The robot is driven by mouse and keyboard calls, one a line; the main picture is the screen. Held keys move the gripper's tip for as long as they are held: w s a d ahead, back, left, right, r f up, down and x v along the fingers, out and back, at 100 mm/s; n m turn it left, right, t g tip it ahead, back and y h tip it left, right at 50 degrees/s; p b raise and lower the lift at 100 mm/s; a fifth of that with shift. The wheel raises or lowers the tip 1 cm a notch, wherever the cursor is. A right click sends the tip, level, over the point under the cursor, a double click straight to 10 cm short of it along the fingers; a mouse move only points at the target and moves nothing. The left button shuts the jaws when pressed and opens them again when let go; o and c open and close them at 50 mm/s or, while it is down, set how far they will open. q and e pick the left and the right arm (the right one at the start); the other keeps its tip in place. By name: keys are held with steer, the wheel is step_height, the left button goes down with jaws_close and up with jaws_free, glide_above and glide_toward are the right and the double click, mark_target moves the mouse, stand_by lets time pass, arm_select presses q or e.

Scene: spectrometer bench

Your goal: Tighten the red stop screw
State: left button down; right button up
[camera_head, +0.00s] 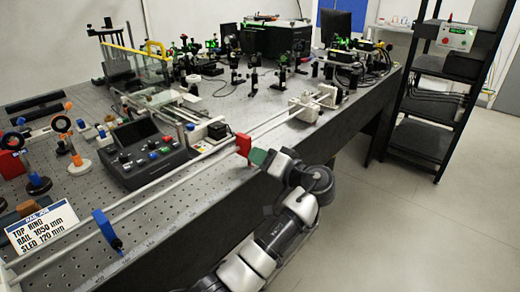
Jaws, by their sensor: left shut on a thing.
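The red stop (243,145) sits on the long pale rail (170,178) near the front edge of the bench. My left gripper (257,157) is at its right side, close against it, with a dark green part showing between the red stop and my white wrist. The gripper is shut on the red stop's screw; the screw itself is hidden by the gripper. A blue stop (107,230) sits farther down the rail at the lower left. My right gripper is not in view.
A white sign (40,229) with rail and sled lengths stands at the lower left. A dark control box (148,150) stands behind the rail. Pale blocks (304,108) sit at the rail's far end. A black shelf rack (420,140) stands right, beyond open floor (405,225).

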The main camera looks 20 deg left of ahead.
arm_select(q)
steer(key=shift+m+p, duration=5.85)
steer(key=shift+m, duration=0.05)
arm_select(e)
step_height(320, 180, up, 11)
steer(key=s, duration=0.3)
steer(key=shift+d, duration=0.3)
arm_select(q)
steer(key=c, duration=1.1)
jaws_free()
